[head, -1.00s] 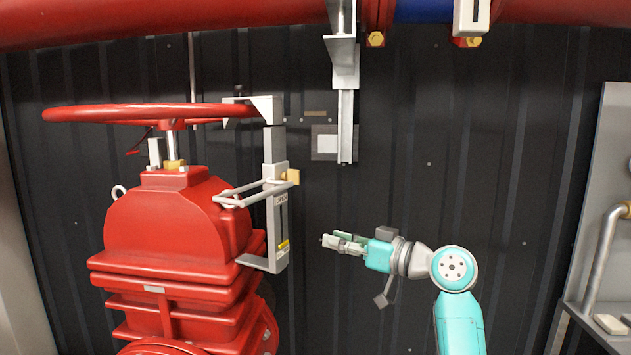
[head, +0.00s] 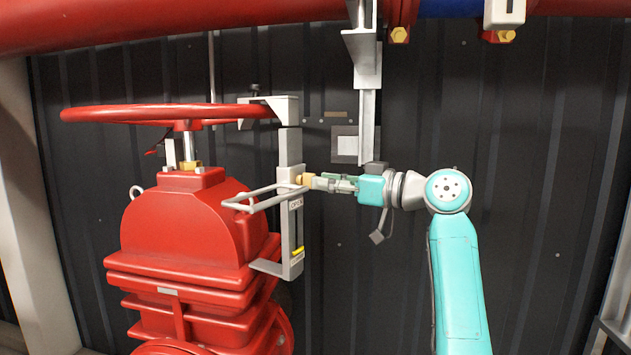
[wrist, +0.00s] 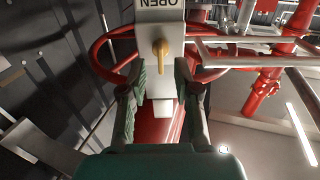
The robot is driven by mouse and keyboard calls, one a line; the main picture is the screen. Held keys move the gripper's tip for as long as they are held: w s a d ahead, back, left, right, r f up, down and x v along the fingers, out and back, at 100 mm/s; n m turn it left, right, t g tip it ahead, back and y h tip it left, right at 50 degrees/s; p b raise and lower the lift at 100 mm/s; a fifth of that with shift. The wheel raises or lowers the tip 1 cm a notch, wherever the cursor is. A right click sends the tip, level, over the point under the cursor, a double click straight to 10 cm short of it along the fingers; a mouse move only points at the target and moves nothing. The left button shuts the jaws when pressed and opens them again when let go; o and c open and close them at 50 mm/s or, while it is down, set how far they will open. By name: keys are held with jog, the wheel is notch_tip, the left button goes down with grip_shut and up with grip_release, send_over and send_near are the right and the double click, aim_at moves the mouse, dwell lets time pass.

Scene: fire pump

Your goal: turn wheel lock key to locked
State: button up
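The wheel lock is an upright grey bracket (head: 289,149) hooked at its top over the rim of the red handwheel (head: 95,114). Its yellow key (head: 303,180) sticks out from the right side of the lock body, partly hidden by my fingertips. My gripper (head: 317,182) is level with the key, pointing left at it. In the wrist view, the key (wrist: 160,48) stands centred between and slightly beyond my two fingertips (wrist: 159,68), with a gap visible on each side. The fingers are apart. The lock body (wrist: 158,12) shows an upside-down OPEN label there.
A grey wire loop (head: 262,198) juts left from the lock. The red valve body (head: 190,228) stands below the wheel. A grey hanging bracket (head: 364,75) comes down just above my gripper. The dark panelled wall (head: 540,150) is behind, with free room to the right.

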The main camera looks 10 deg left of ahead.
aim_at(307, 180)
jog(key=shift+x, duration=1.6)
grip_shut()
